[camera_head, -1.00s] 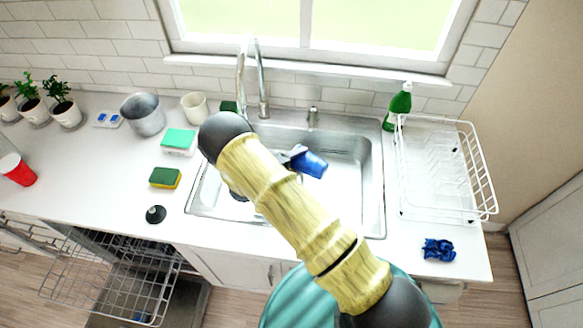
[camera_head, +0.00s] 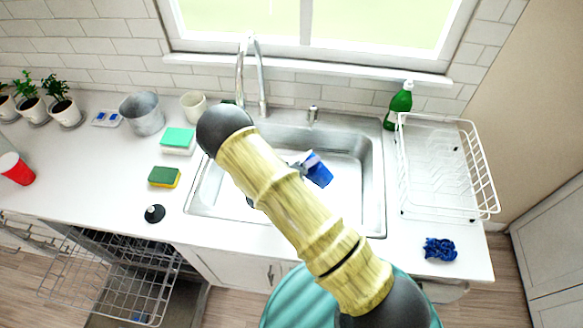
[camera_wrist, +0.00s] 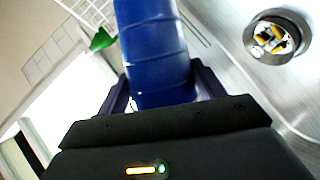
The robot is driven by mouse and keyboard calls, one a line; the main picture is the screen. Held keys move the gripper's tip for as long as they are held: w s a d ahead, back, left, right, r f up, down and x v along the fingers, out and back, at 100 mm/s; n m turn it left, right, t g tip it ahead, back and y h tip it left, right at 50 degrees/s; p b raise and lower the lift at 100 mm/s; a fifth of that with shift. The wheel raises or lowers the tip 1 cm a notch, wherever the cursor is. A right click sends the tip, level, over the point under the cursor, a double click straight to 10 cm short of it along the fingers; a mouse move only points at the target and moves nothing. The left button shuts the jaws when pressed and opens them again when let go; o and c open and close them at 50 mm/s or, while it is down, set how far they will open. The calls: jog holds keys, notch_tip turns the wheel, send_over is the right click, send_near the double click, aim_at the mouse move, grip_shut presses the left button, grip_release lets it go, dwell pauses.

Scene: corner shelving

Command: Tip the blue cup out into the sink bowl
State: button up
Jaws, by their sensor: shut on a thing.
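The blue cup (camera_head: 318,171) is over the sink bowl (camera_head: 349,205) in the head view, tilted, with a pale rim or inside showing at its upper left. In the wrist view the blue cup (camera_wrist: 153,45) stands large between the two dark fingers of my gripper (camera_wrist: 160,90), which is shut on it. My arm hides most of the gripper in the head view. In the wrist view the sink drain (camera_wrist: 277,37) shows at the upper right, with several small white, orange and dark bits in it.
The faucet (camera_head: 262,85) rises at the back of the sink. A white dish rack (camera_head: 435,213) and green bottle (camera_head: 399,104) stand to the right. Sponges (camera_head: 164,177), a pale cup (camera_head: 194,105) and a metal pot (camera_head: 143,115) are on the left counter.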

aim_at(317, 175)
jog(key=shift+s+d+f+m+y+b, duration=0.2)
jog(key=shift+f+m+y+b, duration=0.2)
jog(key=shift+m+b, duration=0.25)
jog(key=shift+d+r+m+t+y, duration=0.1)
jog(key=shift+r+m+t+y, duration=0.25)
jog(key=shift+m, duration=0.2)
jog(key=shift+s+d+r+m+t+y+b, duration=0.25)
jog(key=shift+r+m+b, duration=0.1)
jog(key=shift+m, duration=0.15)
jog(key=s+d+f+m+b, duration=0.1)
jog(key=b, duration=0.1)
jog(key=shift+d+t+y+b, duration=0.1)
jog(key=shift+t+y+b, duration=0.2)
jog(key=shift+y+b, duration=0.1)
jog(key=shift+s+d+r+m+t+y+b, duration=0.35)
jog(key=shift+d+m+b, duration=0.25)
jog(key=shift+b, duration=0.1)
jog(key=d+m+b, duration=0.1)
jog(key=b, duration=0.1)
jog(key=s+r+m+t+y+b, duration=0.1)
jog(key=b, duration=0.1)
jog(key=shift+s+d, duration=0.25)
jog(key=shift+d, duration=0.15)
jog(key=shift+s+d+r+m+p, duration=0.15)
jog(key=shift+r+m+p, duration=0.15)
jog(key=shift+r, duration=0.05)
jog(key=shift+d+t, duration=0.1)
jog(key=shift+t, duration=0.15)
jog(key=shift+s, duration=0.1)
